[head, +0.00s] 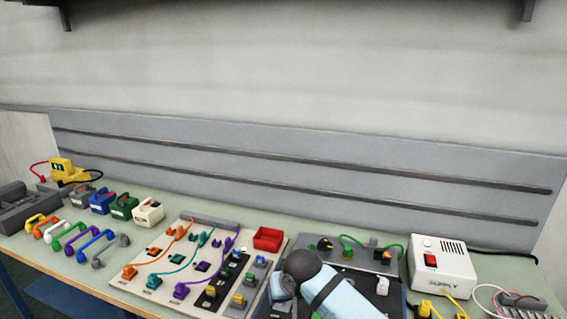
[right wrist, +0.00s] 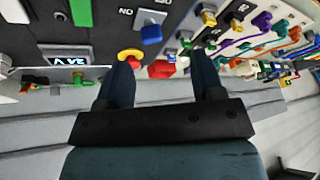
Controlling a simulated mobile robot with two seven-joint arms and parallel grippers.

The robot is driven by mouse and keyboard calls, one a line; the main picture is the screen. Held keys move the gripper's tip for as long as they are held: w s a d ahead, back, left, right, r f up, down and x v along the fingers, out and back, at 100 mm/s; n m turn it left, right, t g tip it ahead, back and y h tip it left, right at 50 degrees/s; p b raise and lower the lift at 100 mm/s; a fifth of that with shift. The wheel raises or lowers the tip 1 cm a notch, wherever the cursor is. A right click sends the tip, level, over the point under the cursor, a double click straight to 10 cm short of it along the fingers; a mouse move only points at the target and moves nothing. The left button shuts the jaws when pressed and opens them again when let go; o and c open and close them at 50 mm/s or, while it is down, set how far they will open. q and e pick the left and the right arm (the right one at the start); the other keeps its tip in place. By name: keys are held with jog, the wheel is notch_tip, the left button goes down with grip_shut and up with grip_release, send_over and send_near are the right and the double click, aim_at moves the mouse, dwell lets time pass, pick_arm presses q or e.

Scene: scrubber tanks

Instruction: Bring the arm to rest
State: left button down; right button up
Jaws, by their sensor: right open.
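My right gripper (right wrist: 162,62) is open in the right wrist view, its two dark fingers apart with nothing gripped. A red part (right wrist: 162,69) shows in the gap between the fingers, and a yellow ring (right wrist: 131,54) shows beside the left fingertip; I cannot tell how far either is from the fingers. In the head view my light blue right arm (head: 345,297) with its dark rounded joint reaches over the bench at the bottom centre; its gripper is not clearly visible there. My left arm and gripper are not in view.
A board with coloured plugs and cables (head: 165,258) and a red tray (head: 268,238) lie left of the arm. A white supply box (head: 441,262) and a grey panel (head: 370,259) stand right and behind. Coloured handles and small boxes fill the left. The railed back wall bounds the bench.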

jog(key=s+d+f+t+y, duration=0.1)
jog(key=s+d+f+t, duration=0.1)
jog(key=s+d+f, duration=0.35)
jog(key=s+d+f+t+y, duration=0.1)
jog(key=s+d+f+y, duration=0.1)
jog(key=s+f, duration=0.7)
jog(key=s+d+f+t+h, duration=0.2)
jog(key=s+d+t, duration=0.1)
jog(key=s+d, duration=0.8)
jog(key=s+p, duration=0.1)
jog(key=s, duration=0.3)
jog(key=shift+s+d+f, duration=0.25)
jog(key=shift+s+f, duration=0.05)
jog(key=shift+f, duration=0.05)
